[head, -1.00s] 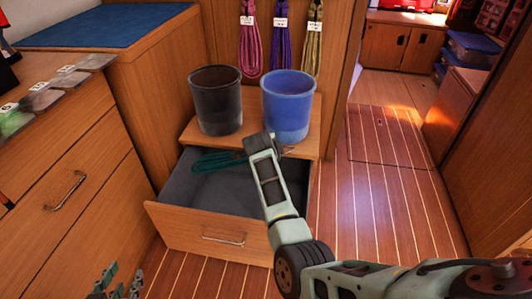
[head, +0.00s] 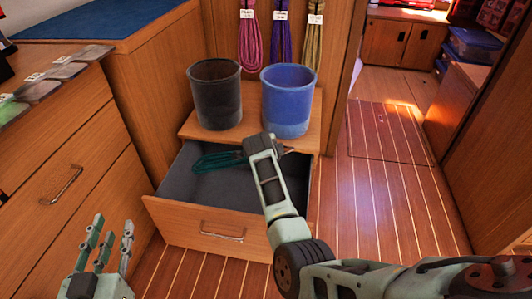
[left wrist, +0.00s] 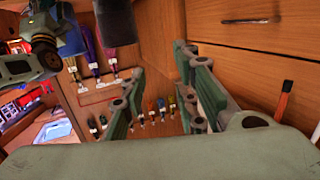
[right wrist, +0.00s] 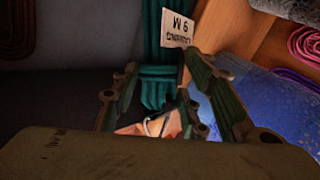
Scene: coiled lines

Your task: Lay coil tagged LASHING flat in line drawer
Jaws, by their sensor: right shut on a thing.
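The teal coil (head: 218,161) shows at the back left of the open line drawer (head: 200,218). In the right wrist view the same coil (right wrist: 152,25) hangs together with a white tag (right wrist: 177,27) that reads LASHING, 9 M, upside down. My right gripper (right wrist: 160,85) is shut on the coil's bound part; in the head view my arm mostly hides it. I cannot tell whether the coil touches the drawer's grey bottom. My left gripper (head: 112,228) is open and empty at the lower left, in front of the drawers; its spread fingers (left wrist: 160,95) show in the left wrist view.
A black bucket (head: 216,95) and a blue bucket (head: 288,100) stand on the ledge behind the drawer. Pink, purple and olive tagged coils (head: 282,35) hang above. A wooden drawer cabinet (head: 60,160) stands left. The striped floor (head: 385,210) at right is clear.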

